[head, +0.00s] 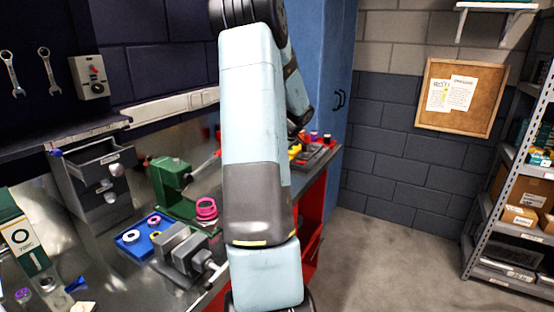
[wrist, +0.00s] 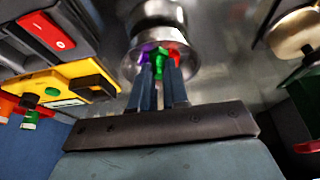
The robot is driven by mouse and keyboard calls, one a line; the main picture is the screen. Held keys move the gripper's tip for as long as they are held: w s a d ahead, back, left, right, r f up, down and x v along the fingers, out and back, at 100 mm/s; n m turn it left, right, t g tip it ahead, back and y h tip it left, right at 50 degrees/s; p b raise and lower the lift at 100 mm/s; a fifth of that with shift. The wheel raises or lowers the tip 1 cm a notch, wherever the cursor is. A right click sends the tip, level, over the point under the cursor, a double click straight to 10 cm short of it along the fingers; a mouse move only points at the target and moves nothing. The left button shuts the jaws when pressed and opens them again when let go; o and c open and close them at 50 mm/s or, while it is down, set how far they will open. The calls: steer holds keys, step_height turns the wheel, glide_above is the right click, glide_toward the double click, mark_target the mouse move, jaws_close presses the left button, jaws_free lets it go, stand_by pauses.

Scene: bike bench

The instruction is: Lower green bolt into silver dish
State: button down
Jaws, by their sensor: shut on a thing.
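The silver dish (wrist: 191,48) is a shiny round metal bowl at the top middle of the wrist view. My gripper (wrist: 159,78) has its two dark fingers shut on the green bolt (wrist: 159,62), with its fingertips over the dish's opening. The bolt overlaps the dish's inside; I cannot tell whether it touches the bottom. A purple piece (wrist: 145,51) and a red piece (wrist: 175,53) show in the dish on either side of the bolt. In the head view my arm hides the gripper, the bolt and the dish.
A yellow tool (wrist: 60,88) lies left of my fingers in the wrist view. A brass-coloured round part (wrist: 296,35) is at the right. In the head view, a grey vise (head: 182,250), a blue tray (head: 133,241) and a green press (head: 170,180) stand on the bench.

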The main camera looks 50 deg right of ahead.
steer(key=shift+f, duration=0.2)
steer(key=c, duration=1.1)
jaws_free()
steer(key=shift+o, duration=0.2)
steer(key=v, duration=1.4)
steer(key=shift+w, duration=0.2)
